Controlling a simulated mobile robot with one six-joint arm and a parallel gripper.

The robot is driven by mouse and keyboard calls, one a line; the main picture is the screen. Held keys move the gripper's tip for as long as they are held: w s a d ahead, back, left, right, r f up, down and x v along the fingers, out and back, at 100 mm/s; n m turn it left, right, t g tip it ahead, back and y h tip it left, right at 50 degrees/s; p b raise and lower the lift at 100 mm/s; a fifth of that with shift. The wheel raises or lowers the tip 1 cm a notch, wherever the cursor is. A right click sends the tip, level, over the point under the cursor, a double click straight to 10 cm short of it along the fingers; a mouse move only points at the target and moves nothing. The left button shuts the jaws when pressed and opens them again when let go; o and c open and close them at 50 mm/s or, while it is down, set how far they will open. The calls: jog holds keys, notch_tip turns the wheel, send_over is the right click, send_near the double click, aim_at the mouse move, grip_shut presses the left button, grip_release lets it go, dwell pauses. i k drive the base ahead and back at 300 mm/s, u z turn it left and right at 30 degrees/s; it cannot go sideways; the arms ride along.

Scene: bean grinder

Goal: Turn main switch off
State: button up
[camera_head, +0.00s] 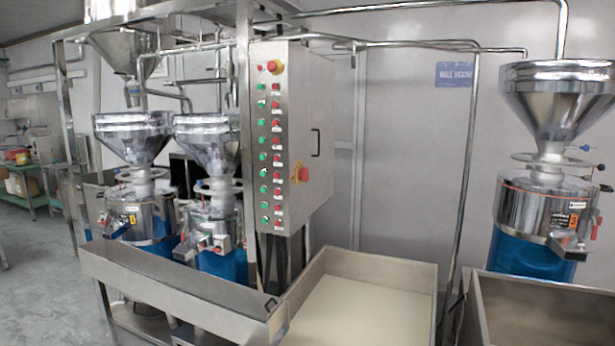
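A tall steel control cabinet (319,120) stands in the middle of the head view. An orange-red rotary switch on a yellow plate (300,174) is on its side face, low and near the front edge; it looks like the main switch. Its exact knob angle is too small to tell. A red knob on a yellow base (274,67) is at the top of the narrow front panel. Columns of green buttons (262,157) and red buttons (277,157) run below it. A black door handle (316,142) is on the side face. My gripper is not in view.
A steel trough (170,285) and a wide, pale-bottomed bin (365,300) stand in front of the cabinet. Grinders with steel hoppers stand at left (133,138) and right (560,100). Pipes run overhead. Open floor (35,260) shows at far left.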

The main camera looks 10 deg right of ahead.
aim_at(302, 176)
jog(key=u, duration=0.05)
jog(key=i, duration=0.95)
jog(key=z, duration=0.35)
jog(key=k, duration=0.5)
jog(key=u, duration=1.25)
